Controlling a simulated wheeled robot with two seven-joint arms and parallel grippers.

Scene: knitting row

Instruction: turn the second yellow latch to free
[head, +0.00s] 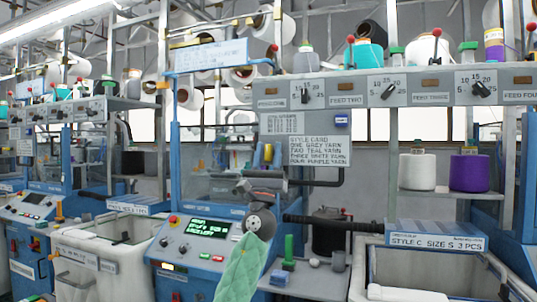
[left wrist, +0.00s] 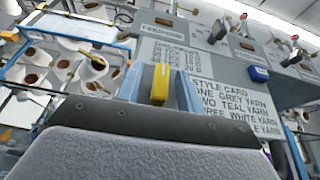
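A yellow latch (head: 268,153) stands upright in the blue machine frame at mid-picture in the head view, with another yellow piece close on its left. In the left wrist view one yellow latch (left wrist: 160,84) stands upright between blue parts, just past the dark edge of my gripper. I cannot tell which latch this is. My left gripper (head: 262,184) is just below and in front of the latches in the head view. Contact cannot be made out. Its fingertips are not clear, so open or shut cannot be told. My right gripper is not in view.
A control panel (head: 208,240) with a lit screen stands below left. A style card (head: 318,151) hangs to the right beneath a grey dial panel (head: 400,88). A dark horizontal bar (head: 335,223) lies right of my wrist. White bins (head: 100,255) stand lower left and lower right.

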